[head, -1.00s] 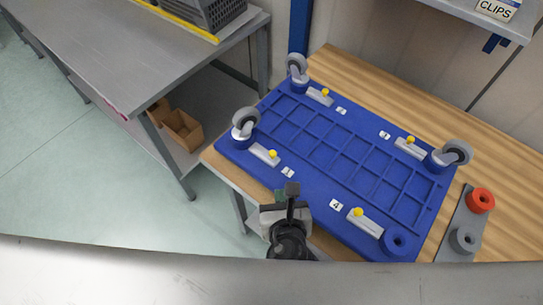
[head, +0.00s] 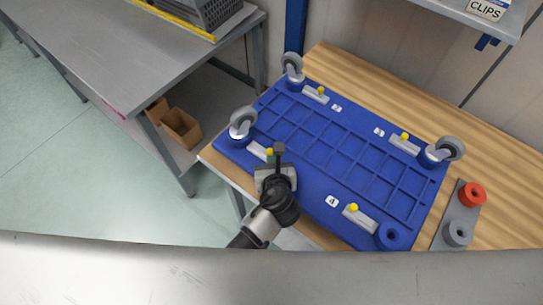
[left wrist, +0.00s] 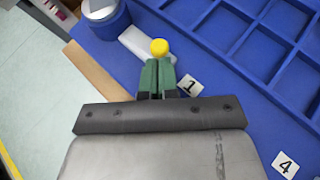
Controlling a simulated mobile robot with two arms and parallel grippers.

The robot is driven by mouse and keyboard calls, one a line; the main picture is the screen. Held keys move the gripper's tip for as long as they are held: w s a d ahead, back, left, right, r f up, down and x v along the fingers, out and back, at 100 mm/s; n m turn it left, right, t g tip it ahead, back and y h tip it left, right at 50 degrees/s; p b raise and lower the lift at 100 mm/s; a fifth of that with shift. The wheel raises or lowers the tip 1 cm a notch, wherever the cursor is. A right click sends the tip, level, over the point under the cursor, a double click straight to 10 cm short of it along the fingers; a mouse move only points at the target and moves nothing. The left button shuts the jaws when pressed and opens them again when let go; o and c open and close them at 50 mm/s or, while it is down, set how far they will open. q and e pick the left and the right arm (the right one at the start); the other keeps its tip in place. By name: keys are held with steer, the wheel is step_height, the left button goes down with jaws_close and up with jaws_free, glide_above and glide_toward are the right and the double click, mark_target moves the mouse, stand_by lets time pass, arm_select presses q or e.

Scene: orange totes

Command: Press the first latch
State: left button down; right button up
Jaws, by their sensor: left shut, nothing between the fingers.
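The first latch, marked by a label "1" (left wrist: 190,85), is a light grey bar (head: 257,150) with a yellow knob (head: 269,152) on the blue panel (head: 330,160). In the left wrist view the yellow knob (left wrist: 159,47) shows just beyond my fingertips. My left gripper (head: 278,150) is shut, with nothing between its green-tipped fingers (left wrist: 157,76). Its tips are right beside the knob in both views; I cannot tell whether they touch it. The arm hides label 1 in the head view. My right gripper is not in view.
Three more grey latches with yellow knobs sit on the panel, by label 4 (head: 332,201) and at the far side. Grey caster wheels (head: 243,122) stand at three corners. A grey plate with a red ring (head: 472,194) lies at right on the wooden table.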

mark_target(265, 156)
arm_select(q)
steer(key=shift+w+a+f, duration=0.1)
steer(key=shift+w+f, duration=0.05)
steer(key=shift+w, duration=0.45)
steer(key=shift+w+a+r+p, duration=0.3)
steer(key=shift+w+a+p, duration=0.3)
steer(key=shift+p, duration=0.45)
steer(key=shift+a+f, duration=0.15)
steer(key=shift+a, duration=0.2)
steer(key=shift+f, duration=0.1)
